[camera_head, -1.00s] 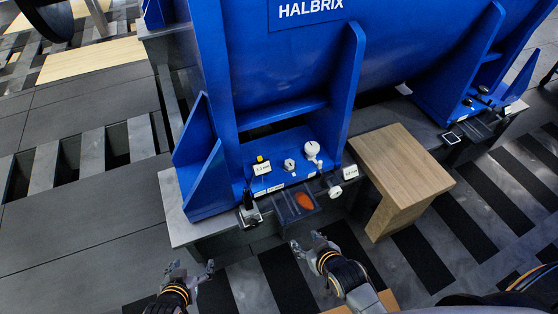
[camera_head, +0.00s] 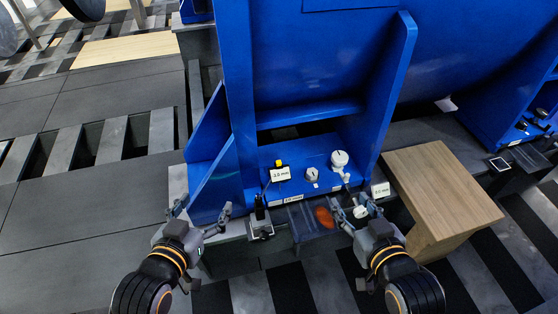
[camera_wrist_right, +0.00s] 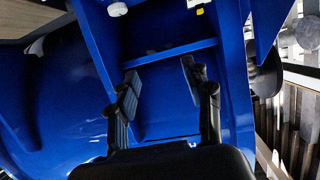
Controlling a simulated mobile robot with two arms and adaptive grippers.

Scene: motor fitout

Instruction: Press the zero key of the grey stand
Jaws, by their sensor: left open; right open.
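A small grey stand (camera_head: 261,232) with an upright black part sits at the front edge of the ledge, left of a dark clear tray (camera_head: 297,222). Its zero key is too small to make out. My left gripper (camera_head: 203,212) is open and empty, left of the stand and apart from it.
The blue housing (camera_head: 300,70) rises behind, with side ribs. On its foot are a white dial (camera_head: 340,158), a smaller round piece (camera_head: 312,175) and a label card (camera_head: 280,174). A wooden block (camera_head: 445,195) stands at right. Dark floor is clear in front.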

